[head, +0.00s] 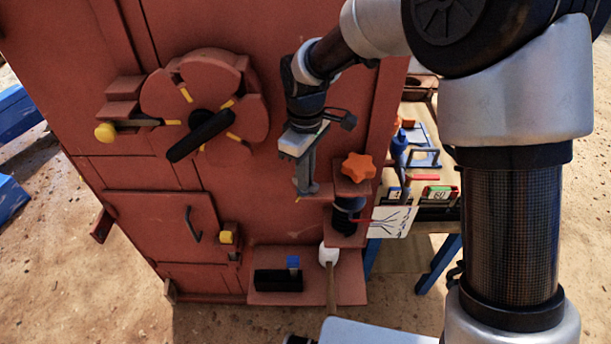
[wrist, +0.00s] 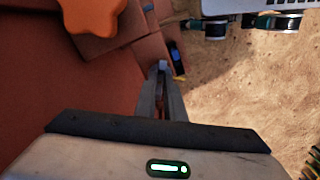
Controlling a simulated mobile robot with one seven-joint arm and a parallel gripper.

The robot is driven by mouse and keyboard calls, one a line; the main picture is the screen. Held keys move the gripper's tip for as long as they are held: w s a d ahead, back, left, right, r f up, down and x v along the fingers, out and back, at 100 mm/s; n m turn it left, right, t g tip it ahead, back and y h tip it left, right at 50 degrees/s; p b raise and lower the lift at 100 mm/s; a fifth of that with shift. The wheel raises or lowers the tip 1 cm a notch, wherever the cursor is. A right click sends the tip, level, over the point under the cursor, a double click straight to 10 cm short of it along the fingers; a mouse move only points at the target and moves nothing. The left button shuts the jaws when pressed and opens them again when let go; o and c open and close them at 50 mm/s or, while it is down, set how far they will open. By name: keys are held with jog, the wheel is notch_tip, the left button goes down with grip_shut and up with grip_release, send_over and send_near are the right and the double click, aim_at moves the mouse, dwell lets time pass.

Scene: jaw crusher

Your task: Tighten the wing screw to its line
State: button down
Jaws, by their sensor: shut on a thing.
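My gripper (head: 306,190) points down beside the red crusher wall (head: 270,220), left of the orange star knob (head: 358,168). Its fingers are close together, shut on the wing screw, which they mostly hide. A small yellow mark (head: 298,199) shows at the fingertips in the head view. In the wrist view the fingertips (wrist: 162,68) nearly meet, with a narrow reddish gap further back. I cannot tell the screw's angle against its line.
The orange knob (wrist: 92,14) stands close to the fingers. A red wheel with a black handle (head: 200,135) is to the left. Below, a ledge (head: 335,292) carries a black block (head: 278,281) and a white-headed tool (head: 329,254). A cluttered blue-legged table (head: 432,270) stands to the right.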

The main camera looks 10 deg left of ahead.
jog(key=shift+r, duration=0.1)
dwell(0.3)
jog(key=c, duration=1.8)
grip_release()
jog(key=shift+c, duration=0.2)
notch_tip(320, 180, up, 17)
jog(key=shift+r+p, duration=0.15)
jog(key=shift+p, duration=0.15)
